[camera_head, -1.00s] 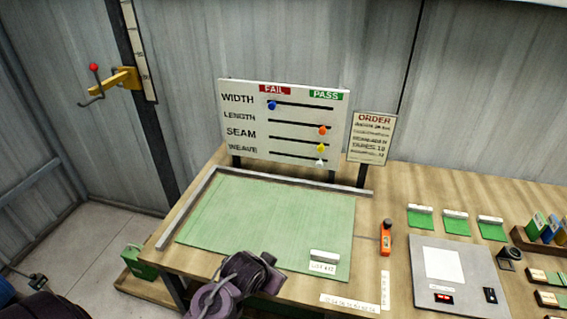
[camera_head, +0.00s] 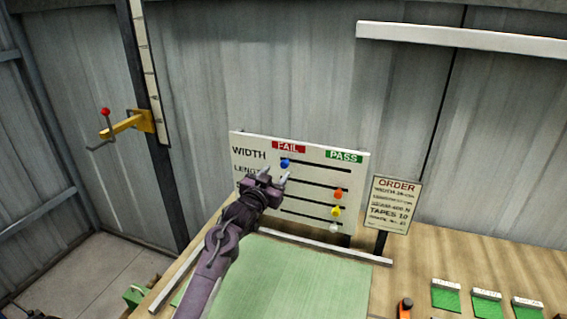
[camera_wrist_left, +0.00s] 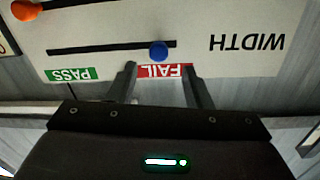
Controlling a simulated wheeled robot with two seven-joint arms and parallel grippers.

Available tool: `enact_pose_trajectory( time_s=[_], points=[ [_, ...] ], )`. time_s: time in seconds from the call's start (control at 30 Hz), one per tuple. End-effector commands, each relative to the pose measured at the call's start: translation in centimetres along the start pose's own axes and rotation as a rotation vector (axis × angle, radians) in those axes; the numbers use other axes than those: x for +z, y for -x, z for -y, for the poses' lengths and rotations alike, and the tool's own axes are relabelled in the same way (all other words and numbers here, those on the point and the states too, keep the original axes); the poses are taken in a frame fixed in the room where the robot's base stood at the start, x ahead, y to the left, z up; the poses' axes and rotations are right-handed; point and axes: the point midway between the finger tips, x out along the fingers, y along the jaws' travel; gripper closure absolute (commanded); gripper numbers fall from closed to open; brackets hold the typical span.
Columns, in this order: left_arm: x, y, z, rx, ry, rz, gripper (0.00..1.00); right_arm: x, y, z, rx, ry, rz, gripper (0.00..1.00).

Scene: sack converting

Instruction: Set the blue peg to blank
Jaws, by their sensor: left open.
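The blue peg (camera_head: 285,162) sits at the left end of the WIDTH slot, below the red FAIL label (camera_head: 289,147) on the white board (camera_head: 315,153). The green PASS label (camera_head: 344,156) is at the slot's other end. No label reading blank shows. My left gripper (camera_head: 276,174) is open just in front of the board, near the blue peg, and covers part of the lower rows. In the left wrist view the board appears upside down. There the blue peg (camera_wrist_left: 158,51) lies just beyond and between my open fingertips (camera_wrist_left: 160,71), with nothing held.
Orange (camera_head: 338,194), yellow (camera_head: 336,211) and white (camera_head: 334,227) pegs sit toward the right in lower rows. An order sign (camera_head: 395,203) stands right of the board. A green mat (camera_head: 310,275) covers the bench below. A yellow bracket (camera_head: 128,123) is at left.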

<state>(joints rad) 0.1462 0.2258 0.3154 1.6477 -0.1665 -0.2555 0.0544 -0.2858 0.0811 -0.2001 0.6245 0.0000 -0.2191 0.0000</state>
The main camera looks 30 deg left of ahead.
Motion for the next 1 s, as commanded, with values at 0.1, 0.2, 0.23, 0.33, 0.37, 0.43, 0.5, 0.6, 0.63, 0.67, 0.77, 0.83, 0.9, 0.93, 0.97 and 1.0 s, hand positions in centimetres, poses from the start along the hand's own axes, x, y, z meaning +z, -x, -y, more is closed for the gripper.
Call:
enact_pose_trajectory(
  time_s=[0.1,0.2,0.23,0.33,0.37,0.43,0.5,0.6,0.63,0.67,0.77,0.83,0.9,0.93,0.97,1.0],
  points=[
    [-0.4,-2.0,0.0,0.001,0.002,0.0,0.55,2.1,1.2,0.3,-0.004,0.0,0.03,0.64],
    [-0.3,-3.3,0.0,0.001,0.001,0.001,0.55,3.2,1.7,0.5,-0.006,-0.001,0.047,0.64],
    [-0.3,-3.6,0.0,0.001,0.001,0.002,0.55,3.2,1.8,0.5,-0.006,0.0,0.048,0.64],
    [-0.2,-4.6,0.0,0.001,0.002,0.001,0.55,2.8,2.0,0.4,-0.006,-0.001,0.042,0.64],
    [-0.2,-4.8,0.0,0.001,0.002,0.001,0.55,2.5,2.1,0.4,-0.005,-0.001,0.038,0.64],
    [-0.1,-5.1,-0.1,0.001,0.001,0.002,0.55,1.5,2.1,0.2,-0.003,-0.001,0.025,0.64],
    [0.0,-5.3,-0.1,0.001,0.0,0.002,0.55,0.6,2.2,0.1,-0.002,-0.001,0.012,0.64],
    [0.0,-5.4,-0.1,0.001,-0.001,0.002,0.55,0.1,2.1,0.0,-0.001,-0.001,0.003,0.64],
    [0.0,-5.4,-0.1,0.001,-0.001,0.002,0.55,0.1,2.1,0.0,-0.001,-0.001,0.004,0.64],
    [0.0,-5.4,-0.1,0.001,-0.001,0.002,0.55,0.2,2.1,0.0,-0.001,-0.001,0.004,0.64],
    [0.0,-5.4,-0.1,0.001,-0.001,0.002,0.55,0.5,2.1,0.1,-0.002,-0.001,0.009,0.64],
    [0.0,-5.4,-0.1,0.001,0.0,0.002,0.63,0.8,2.1,0.1,-0.002,-0.001,0.013,0.64],
    [0.0,-5.3,-0.1,0.001,0.0,0.002,0.72,1.0,2.1,0.2,-0.003,-0.001,0.017,0.64],
    [0.0,-5.3,-0.1,0.001,0.0,0.002,0.76,1.1,2.1,0.2,-0.003,-0.001,0.018,0.64],
    [0.0,-5.3,-0.1,0.001,0.0,0.002,0.8,1.2,2.1,0.2,-0.003,-0.001,0.019,0.64],
    [0.0,-5.3,-0.1,0.001,0.0,0.002,0.85,1.3,2.1,0.3,-0.004,-0.001,0.02,0.64]
  ],
)
